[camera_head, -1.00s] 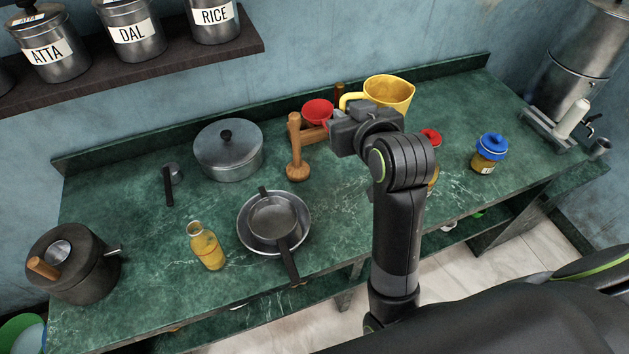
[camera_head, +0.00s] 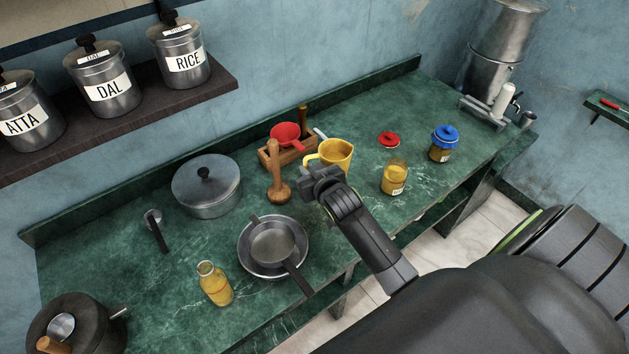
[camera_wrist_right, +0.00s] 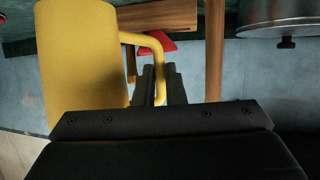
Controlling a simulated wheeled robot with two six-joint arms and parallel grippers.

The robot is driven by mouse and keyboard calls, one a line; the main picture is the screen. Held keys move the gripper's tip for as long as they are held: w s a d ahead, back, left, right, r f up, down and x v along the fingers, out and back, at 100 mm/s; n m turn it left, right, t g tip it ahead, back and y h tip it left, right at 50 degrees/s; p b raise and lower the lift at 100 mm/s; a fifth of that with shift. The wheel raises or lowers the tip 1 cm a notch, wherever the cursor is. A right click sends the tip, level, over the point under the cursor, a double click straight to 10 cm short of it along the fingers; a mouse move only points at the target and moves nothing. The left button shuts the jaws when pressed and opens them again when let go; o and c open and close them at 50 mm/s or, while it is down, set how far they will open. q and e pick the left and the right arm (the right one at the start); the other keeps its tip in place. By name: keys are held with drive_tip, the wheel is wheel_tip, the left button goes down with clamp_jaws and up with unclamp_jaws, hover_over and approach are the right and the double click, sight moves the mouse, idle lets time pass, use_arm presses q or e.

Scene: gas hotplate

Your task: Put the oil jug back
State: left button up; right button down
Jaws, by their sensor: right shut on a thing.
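The yellow jug (camera_head: 337,152) is right of the wooden box in the head view. My right gripper (camera_head: 313,176) is shut on its handle, at the jug's left side. In the right wrist view, the jug's body (camera_wrist_right: 80,65) fills the upper left and its handle (camera_wrist_right: 148,40) runs between my fingers (camera_wrist_right: 160,85). The jug's base is partly hidden behind my gripper, so I cannot tell whether it touches the counter. My left gripper is not in view.
The wooden box (camera_head: 270,156) with a red strainer-like cup (camera_head: 286,134) and the wooden masher (camera_head: 276,170) are close on the left. An open jar (camera_head: 395,178), red lid (camera_head: 389,139) and blue-lidded jar (camera_head: 444,142) stand right.

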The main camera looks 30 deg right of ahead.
wheel_tip(320, 180, down, 5)
drive_tip(key=shift+f, duration=0.1)
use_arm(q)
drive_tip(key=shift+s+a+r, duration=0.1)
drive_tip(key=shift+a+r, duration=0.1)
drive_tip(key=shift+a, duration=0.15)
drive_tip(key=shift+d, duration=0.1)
use_arm(e)
drive_tip(key=shift+f, duration=0.15)
drive_tip(key=shift+f, duration=0.15)
drive_tip(key=c, duration=1.5)
unclamp_jaws()
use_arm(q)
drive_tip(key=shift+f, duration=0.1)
